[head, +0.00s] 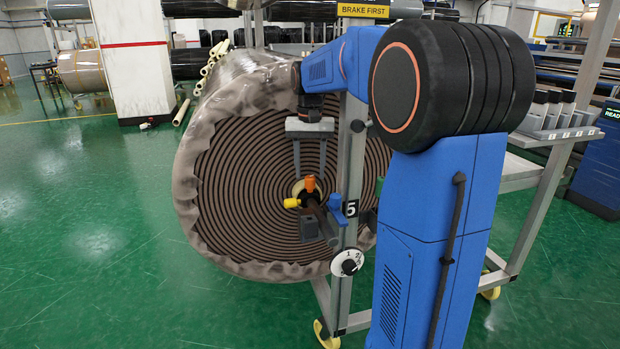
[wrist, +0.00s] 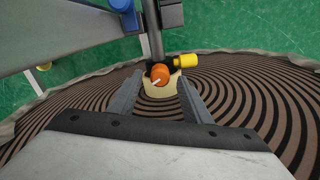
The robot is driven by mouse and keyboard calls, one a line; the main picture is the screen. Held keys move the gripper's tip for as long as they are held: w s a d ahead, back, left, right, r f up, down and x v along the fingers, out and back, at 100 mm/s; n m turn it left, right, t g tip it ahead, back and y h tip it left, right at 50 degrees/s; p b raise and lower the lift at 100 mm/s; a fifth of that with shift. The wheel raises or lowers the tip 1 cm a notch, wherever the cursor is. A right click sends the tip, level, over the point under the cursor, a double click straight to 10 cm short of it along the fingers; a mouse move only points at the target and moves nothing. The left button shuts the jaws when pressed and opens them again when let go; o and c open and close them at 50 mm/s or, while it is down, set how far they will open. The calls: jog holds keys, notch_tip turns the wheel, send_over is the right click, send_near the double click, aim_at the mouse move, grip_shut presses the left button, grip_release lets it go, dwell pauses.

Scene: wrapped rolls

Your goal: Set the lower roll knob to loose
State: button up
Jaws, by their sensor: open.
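My gripper (head: 310,177) points down with its two fingers apart and empty, in front of the roll's face. An orange knob (head: 310,184) with a pale line on its top sits at the roll's core, just below the fingertips. In the wrist view the orange knob (wrist: 160,74) appears between the gripper's fingertips (wrist: 161,82); I cannot tell whether they touch it. A yellow knob (head: 291,203) sticks out beside it and also shows in the wrist view (wrist: 186,62). A round white dial with a black centre (head: 348,262) is lower on the stand. Its markings are too small to read fully.
The large wrapped roll (head: 235,190) fills the space behind my gripper. A grey upright post (head: 347,230) with a "5" plate stands right of the knobs, close to my arm. Green floor (head: 90,230) is clear at the left.

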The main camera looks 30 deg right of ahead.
aim_at(310, 182)
jog(key=shift+f, duration=1.5)
jog(key=c, duration=1)
jog(key=shift+c, duration=0.2)
jog(key=shift+n, duration=3.1)
